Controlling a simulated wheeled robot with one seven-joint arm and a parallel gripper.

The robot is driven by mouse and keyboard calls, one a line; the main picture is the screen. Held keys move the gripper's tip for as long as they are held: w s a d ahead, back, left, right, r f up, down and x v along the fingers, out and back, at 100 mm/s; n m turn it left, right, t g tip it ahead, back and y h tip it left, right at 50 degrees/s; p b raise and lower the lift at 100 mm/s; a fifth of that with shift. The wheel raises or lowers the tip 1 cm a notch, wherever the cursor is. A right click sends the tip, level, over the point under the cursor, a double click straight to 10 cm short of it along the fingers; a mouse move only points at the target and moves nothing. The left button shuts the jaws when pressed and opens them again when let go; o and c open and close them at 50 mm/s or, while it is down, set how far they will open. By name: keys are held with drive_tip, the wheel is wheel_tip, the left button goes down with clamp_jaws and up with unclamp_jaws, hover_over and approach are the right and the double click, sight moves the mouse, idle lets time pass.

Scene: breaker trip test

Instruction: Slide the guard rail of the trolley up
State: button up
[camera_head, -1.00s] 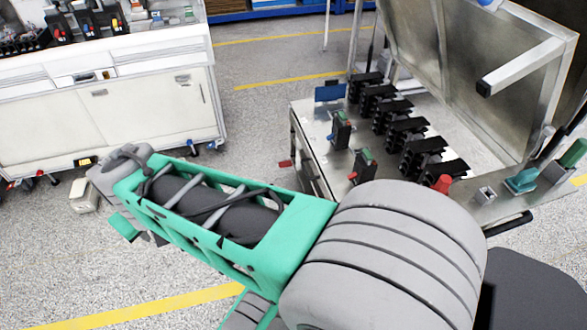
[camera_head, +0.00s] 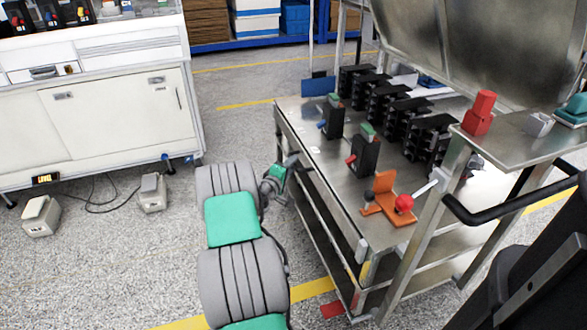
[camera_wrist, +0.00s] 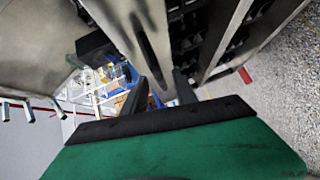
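The metal trolley (camera_head: 345,200) stands right of centre in the head view, with a long rail (camera_head: 312,195) along its left side, below the top edge. My gripper (camera_head: 291,162) is at this left side, near the far end; its fingers are small and dark there. In the wrist view, my gripper (camera_wrist: 162,93) shows two dark fingers standing apart with a gap between them. A slotted metal bar (camera_wrist: 150,38) reaches down towards the gap. I cannot tell whether the fingers touch it. The green hand body covers the bottom of that view.
Black breakers (camera_head: 404,118) stand on the trolley top, with an orange bracket (camera_head: 388,205) and a red block (camera_head: 479,113) nearer. A raised metal panel (camera_head: 470,45) is behind. A white cabinet (camera_head: 110,120) stands left.

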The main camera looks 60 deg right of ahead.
drive_tip(key=shift+d+f, duration=0.2)
drive_tip(key=shift+d, duration=1.15)
drive_tip(key=shift+c, duration=0.5)
clamp_jaws()
